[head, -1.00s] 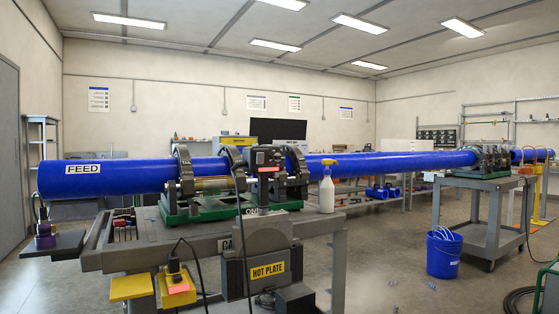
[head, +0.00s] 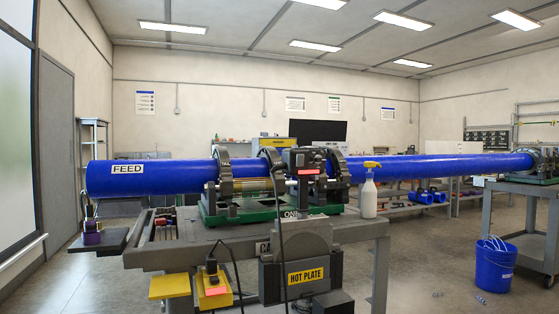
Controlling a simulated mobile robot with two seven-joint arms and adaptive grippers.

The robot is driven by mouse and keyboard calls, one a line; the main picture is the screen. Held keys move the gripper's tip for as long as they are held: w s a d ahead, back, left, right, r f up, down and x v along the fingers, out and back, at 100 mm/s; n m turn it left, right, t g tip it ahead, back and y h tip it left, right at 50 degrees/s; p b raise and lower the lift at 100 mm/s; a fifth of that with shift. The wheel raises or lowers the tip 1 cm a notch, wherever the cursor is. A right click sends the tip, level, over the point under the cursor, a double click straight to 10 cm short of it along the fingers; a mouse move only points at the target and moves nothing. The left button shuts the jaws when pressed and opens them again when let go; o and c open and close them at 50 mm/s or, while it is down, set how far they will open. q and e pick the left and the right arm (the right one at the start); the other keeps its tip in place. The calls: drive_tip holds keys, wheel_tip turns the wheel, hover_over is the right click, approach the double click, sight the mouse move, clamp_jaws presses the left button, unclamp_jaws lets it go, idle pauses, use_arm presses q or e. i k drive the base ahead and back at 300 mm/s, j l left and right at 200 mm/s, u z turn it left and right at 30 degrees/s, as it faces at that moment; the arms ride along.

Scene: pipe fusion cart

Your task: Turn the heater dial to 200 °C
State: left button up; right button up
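The heater, labelled HOT PLATE (head: 307,276), is a dark grey unit hanging at the front of the grey cart (head: 345,232). No dial or temperature marking can be made out on it at this size. A black box with a red strip (head: 306,160) sits on the clamp machine (head: 232,205) above the cart. A yellow box with a red-orange patch and a black plug-like part (head: 213,285) is at the cart's front left. Neither of my grippers is in the head view.
A long blue pipe labelled FEED (head: 160,176) runs through the clamps to the right. A white spray bottle with a yellow top (head: 369,195) stands on the cart. A blue bucket (head: 494,262) is on the floor at right. Black cables hang before the cart.

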sight(317, 160)
drive_tip(key=i+l+u, duration=0.15)
drive_tip(key=l, duration=0.2)
drive_tip(key=i+l+u, duration=0.2)
drive_tip(key=l, duration=0.15)
drive_tip(key=i+l+u, duration=0.15)
drive_tip(key=l, duration=0.2)
drive_tip(key=i+l, duration=0.1)
drive_tip(key=l, duration=0.35)
drive_tip(key=i+l+u, duration=0.1)
drive_tip(key=l, duration=0.3)
drive_tip(key=i+l, duration=0.15)
drive_tip(key=l, duration=0.3)
drive_tip(key=i+l+u, duration=0.1)
drive_tip(key=l, duration=0.35)
drive_tip(key=i+l+u, duration=0.1)
drive_tip(key=l, duration=0.35)
